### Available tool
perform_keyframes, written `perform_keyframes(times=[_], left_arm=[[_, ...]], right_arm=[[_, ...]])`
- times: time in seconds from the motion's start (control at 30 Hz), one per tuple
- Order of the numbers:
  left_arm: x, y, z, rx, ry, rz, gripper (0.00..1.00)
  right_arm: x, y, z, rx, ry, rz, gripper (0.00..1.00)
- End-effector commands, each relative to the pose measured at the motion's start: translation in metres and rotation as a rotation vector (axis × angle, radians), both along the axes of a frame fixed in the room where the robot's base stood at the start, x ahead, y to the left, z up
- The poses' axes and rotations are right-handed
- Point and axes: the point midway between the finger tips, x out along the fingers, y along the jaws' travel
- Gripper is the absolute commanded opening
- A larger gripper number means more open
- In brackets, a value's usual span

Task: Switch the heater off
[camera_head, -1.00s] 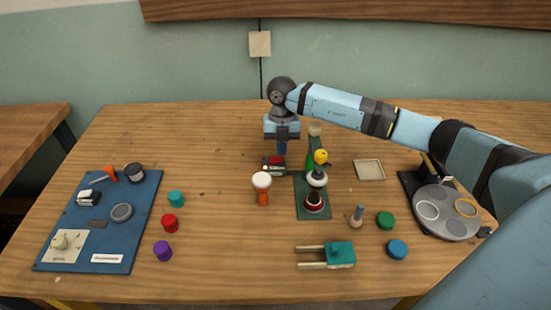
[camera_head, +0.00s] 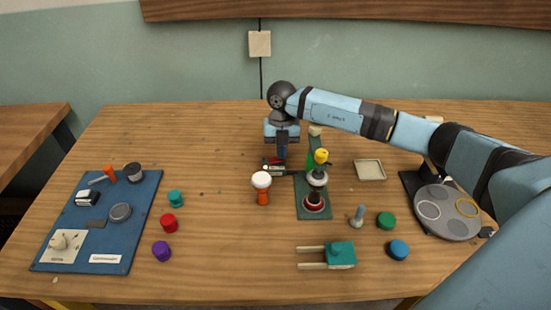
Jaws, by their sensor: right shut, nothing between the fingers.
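My right gripper (camera_head: 281,155) comes down from above at the back middle of the table, shut and empty. Its fingertips are at a small dark box with red and white parts (camera_head: 270,167), which looks like a switch unit; they partly cover it. I cannot tell whether they touch it or which way the switch lies. Beside it, on a dark green base (camera_head: 302,186), stands a device with a red ring (camera_head: 314,205) at its foot and a yellow-topped part above, perhaps the heater. My left gripper is not in view.
An orange cup-like item with a white top (camera_head: 262,181) stands close in front of the box. A blue board (camera_head: 146,196) with tools lies left, a round tray stand (camera_head: 447,225) right. Coloured discs and a teal clamp-like piece (camera_head: 341,255) lie in front.

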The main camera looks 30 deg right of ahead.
Motion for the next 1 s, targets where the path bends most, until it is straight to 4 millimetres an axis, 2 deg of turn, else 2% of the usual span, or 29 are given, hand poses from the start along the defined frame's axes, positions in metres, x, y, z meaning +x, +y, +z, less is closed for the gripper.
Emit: perform_keyframes(times=[1.0], left_arm=[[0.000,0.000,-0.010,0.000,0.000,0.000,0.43]], right_arm=[[-0.003,0.003,-0.024,0.000,0.012,0.004,0.00]])
